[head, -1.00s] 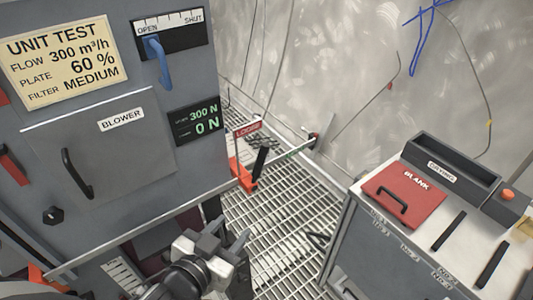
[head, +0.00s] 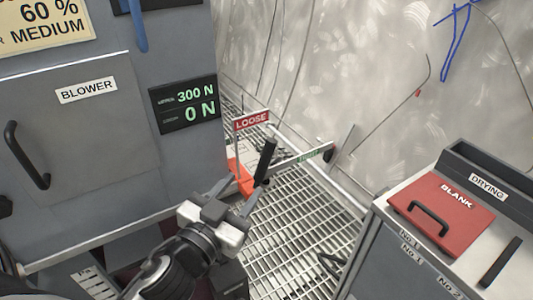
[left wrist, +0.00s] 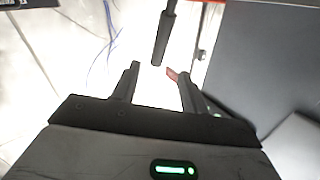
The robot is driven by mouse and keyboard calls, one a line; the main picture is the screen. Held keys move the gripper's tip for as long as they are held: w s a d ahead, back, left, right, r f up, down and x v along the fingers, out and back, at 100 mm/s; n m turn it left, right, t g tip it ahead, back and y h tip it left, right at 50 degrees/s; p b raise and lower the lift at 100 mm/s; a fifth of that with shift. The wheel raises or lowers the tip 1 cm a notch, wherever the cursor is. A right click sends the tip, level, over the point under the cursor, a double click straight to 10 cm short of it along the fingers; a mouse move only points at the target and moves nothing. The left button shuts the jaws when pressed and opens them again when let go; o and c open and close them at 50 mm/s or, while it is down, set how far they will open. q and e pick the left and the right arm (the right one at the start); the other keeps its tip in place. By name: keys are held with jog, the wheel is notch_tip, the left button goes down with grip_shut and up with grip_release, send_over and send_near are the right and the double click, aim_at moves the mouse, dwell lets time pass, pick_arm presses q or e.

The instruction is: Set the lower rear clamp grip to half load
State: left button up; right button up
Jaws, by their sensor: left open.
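The clamp's black grip (head: 265,161) stands up, slightly tilted, from an orange base (head: 240,179) beside the grey cabinet, under a red LOOSE tag (head: 251,121). My left gripper (head: 236,194) is open and empty just short of the grip, to its lower left in the head view. In the left wrist view the black grip (left wrist: 164,38) lies beyond the open fingertips (left wrist: 159,70), roughly in line with the gap between them, apart from both. The cabinet display (head: 186,104) reads 300 N above 0 N. My right gripper is not in view.
A pale bar (head: 300,158) with a green label runs right from the clamp. The BLOWER cabinet door (head: 80,135) is at the left. A grey cabinet with a red BLANK lid (head: 441,208) and a DRYING tray stands at the right. Open floor grating (head: 295,225) lies between.

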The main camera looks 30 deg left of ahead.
aim_at(264, 160)
pick_arm(q)
jog(key=w+p, duration=0.1)
jog(key=w, duration=1)
jog(key=shift+w+a, duration=0.15)
jog(key=shift+w, duration=0.1)
jog(key=shift+p, duration=0.3)
grip_shut()
